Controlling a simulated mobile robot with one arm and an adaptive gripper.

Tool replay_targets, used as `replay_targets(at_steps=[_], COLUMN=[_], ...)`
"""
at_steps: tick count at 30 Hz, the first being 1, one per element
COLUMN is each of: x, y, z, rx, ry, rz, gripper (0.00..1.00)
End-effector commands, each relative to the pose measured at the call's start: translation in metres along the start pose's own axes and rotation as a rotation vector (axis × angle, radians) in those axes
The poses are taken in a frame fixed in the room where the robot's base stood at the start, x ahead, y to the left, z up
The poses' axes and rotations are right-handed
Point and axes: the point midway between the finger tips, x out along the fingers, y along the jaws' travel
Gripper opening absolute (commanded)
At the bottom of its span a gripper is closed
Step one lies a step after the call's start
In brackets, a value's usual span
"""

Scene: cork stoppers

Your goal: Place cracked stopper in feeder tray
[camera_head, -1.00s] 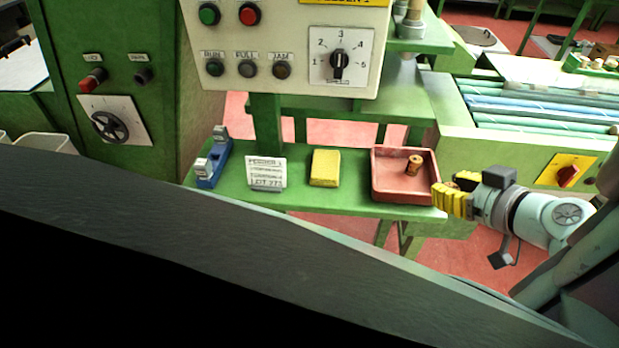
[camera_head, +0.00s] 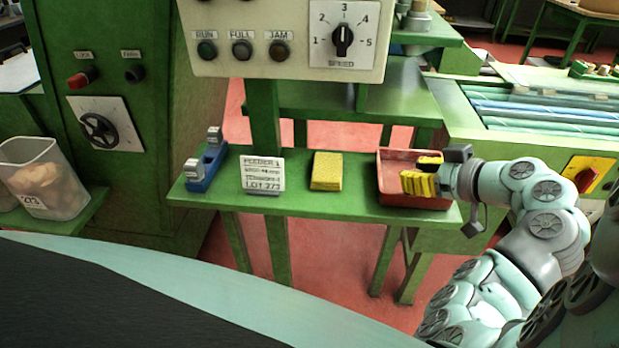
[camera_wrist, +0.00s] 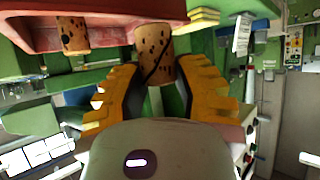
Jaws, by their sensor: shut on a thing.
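The cracked stopper (camera_wrist: 155,55), a speckled cork with a dark jagged line down its side, is between the yellow fingers of my gripper (camera_wrist: 158,78) in the wrist view. In the head view my gripper (camera_head: 420,182) is at the red feeder tray (camera_head: 388,188), its fingers over the right part of the tray. They hide the held stopper there. A second cork stopper (camera_wrist: 72,36) shows by the tray (camera_wrist: 30,35) in the wrist view, left of the held one. I cannot tell whether the held stopper touches the tray.
The green shelf (camera_head: 350,206) also carries a yellow sponge-like block (camera_head: 327,171), a label card (camera_head: 263,174) and a blue fixture (camera_head: 206,163), all left of the tray. The control panel (camera_head: 285,40) stands above. Rollers (camera_head: 550,110) lie to the right.

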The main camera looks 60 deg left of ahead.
Motion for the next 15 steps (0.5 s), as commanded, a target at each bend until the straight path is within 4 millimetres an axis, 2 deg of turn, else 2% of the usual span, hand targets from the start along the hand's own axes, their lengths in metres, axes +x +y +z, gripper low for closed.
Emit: replay_targets(at_steps=[1,6,15], x=[0.01,0.029,0.044], y=[0.003,0.017,0.027], z=[-0.006,-0.015,-0.02], rx=[-0.007,-0.005,-0.004], ry=[0.0,-0.001,0.0], rz=[-0.011,-0.007,-0.004], gripper=[0.2,0.2,0.2])
